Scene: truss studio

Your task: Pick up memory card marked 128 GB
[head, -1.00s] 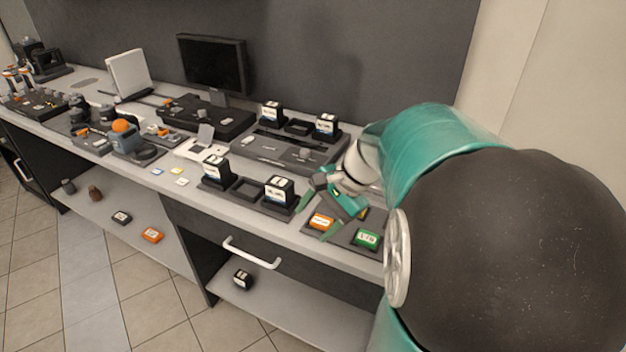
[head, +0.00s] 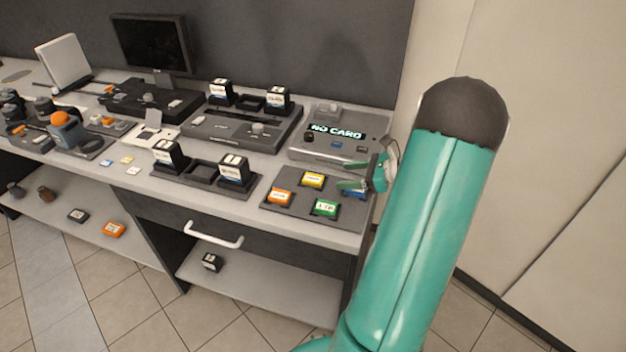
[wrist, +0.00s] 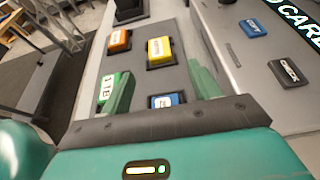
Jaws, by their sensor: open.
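A dark tray (head: 288,205) near the bench's right end holds labelled cards. The green card (head: 326,207) reads 1 TB; in the wrist view it (wrist: 116,92) is at the left. The orange card (head: 279,196), yellow card (head: 312,180) and blue card (head: 357,193) have labels too small to read. In the wrist view the orange (wrist: 119,40), yellow (wrist: 160,50) and blue (wrist: 166,101) cards show. I cannot tell which is marked 128 GB. My gripper (head: 346,175) is open and empty above the tray's right side, its fingers pointing left. The blue card is partly hidden.
A grey device (head: 340,148) with a NO CARD screen and buttons stands behind the tray. A holder (head: 200,174) with black blocks stands left. Small blue, yellow and white pieces (head: 127,160) lie further left. The bench's front edge is close to the tray.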

